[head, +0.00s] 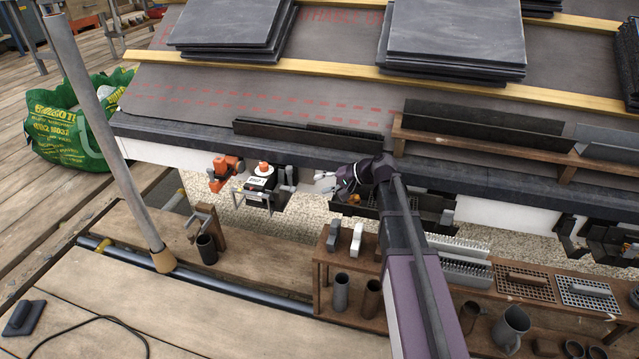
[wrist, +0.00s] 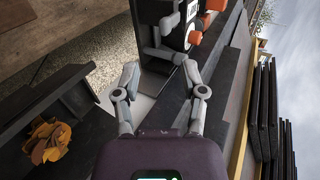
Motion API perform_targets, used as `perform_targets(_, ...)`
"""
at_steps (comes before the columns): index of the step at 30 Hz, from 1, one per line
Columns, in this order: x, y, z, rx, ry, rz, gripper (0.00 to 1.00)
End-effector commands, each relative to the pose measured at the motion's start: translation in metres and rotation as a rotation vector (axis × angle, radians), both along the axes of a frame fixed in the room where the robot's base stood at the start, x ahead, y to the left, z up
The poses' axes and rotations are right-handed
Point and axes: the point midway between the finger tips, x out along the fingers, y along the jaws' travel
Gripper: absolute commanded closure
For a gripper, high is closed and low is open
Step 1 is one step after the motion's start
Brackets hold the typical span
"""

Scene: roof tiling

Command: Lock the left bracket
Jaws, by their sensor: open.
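At the left of the eave, a black bracket-like fitting (head: 257,198) with a grey lever (head: 287,186) hangs below the edge; I take it for the left bracket. The wrist view shows the dark fitting (wrist: 153,78) and its grey lever (wrist: 165,53) just beyond my fingertips. My gripper (head: 325,182) is open and empty, to the right of the fitting in the head view. In the wrist view my gripper (wrist: 161,70) has its fingers spread either side of the lever's lower end, and contact is unclear. Whether the lever is locked cannot be told.
A black gutter (head: 373,211) with orange-brown leaves (wrist: 48,140) lies beside my gripper. An orange tool (head: 222,173) and a white-and-orange device (head: 261,176) sit near the fitting. A grey pole (head: 100,120) stands at left. A wooden rack (head: 325,270) stands below.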

Motion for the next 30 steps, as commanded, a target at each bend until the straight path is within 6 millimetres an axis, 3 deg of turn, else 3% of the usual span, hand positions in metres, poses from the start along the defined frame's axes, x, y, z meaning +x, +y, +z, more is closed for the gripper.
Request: perform_targets(30, -0.017, -0.046, 0.012, 0.000, 0.000, -0.001, 0.46)
